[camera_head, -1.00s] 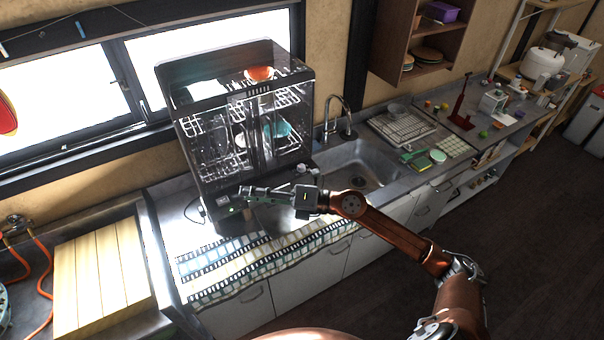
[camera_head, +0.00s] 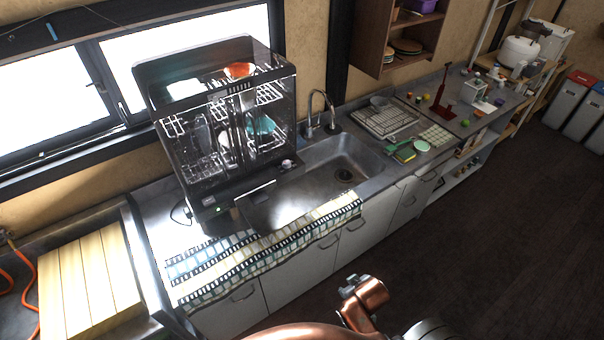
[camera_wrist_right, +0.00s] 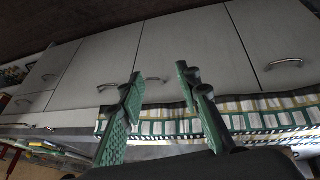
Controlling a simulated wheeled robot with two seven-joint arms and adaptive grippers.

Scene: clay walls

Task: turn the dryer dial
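The dryer (camera_head: 214,50) is a dark, glossy see-through cabinet on the counter, left of the sink, with dishes on racks inside. A small light-coloured knob, which looks like the dial (camera_head: 287,164), is at the right end of its dark base. Its pointing direction is too small to tell. My right gripper (camera_wrist_right: 159,76) shows in the right wrist view, with its green-padded fingers apart and nothing between them. It faces the cabinet fronts and the patterned cloth, away from the dryer. In the head view my right arm is folded low, its gripper not visible. My left gripper is in no view.
The sink (camera_head: 300,197) and its faucet (camera_head: 320,108) stand right of the dryer. A patterned cloth (camera_head: 215,270) hangs over the counter's front edge. A wooden board (camera_head: 88,285) lies at left. The dark floor (camera_head: 490,240) in front of the cabinets is clear.

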